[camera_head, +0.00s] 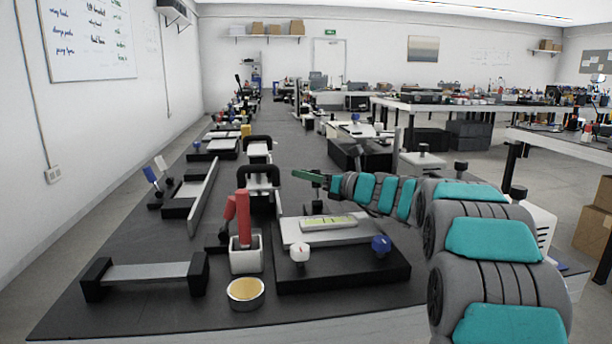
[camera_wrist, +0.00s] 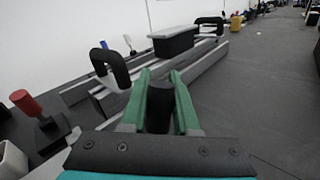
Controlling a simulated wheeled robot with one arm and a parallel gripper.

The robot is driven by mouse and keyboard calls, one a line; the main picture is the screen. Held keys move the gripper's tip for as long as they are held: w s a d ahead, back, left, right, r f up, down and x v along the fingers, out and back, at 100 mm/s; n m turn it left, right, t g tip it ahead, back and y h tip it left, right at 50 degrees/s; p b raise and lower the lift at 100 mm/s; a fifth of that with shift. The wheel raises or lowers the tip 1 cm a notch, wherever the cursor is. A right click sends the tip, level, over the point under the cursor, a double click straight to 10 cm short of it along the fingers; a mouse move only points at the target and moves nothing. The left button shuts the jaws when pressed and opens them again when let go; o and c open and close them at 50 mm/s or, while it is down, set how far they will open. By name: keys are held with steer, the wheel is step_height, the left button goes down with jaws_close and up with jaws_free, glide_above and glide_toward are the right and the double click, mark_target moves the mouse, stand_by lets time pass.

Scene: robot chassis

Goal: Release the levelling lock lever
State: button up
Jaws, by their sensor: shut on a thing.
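My gripper (camera_head: 308,176) reaches in from the right in the head view, above the rear edge of a levelling plate (camera_head: 292,232). The plate carries a yellow-green level vial (camera_head: 328,222), with a white knob (camera_head: 300,252) and a blue knob (camera_head: 381,245) at its front. In the wrist view my green fingers (camera_wrist: 160,100) are closed around a dark upright grip (camera_wrist: 158,110). It looks like the end of the levelling lock lever; its lower part is hidden by the gripper.
A bar between black blocks (camera_head: 150,272) lies at left. Black loop handles (camera_head: 262,173) stand behind. Bare dark bench shows at front left.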

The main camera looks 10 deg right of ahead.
jaws_close()
stand_by(0.9)
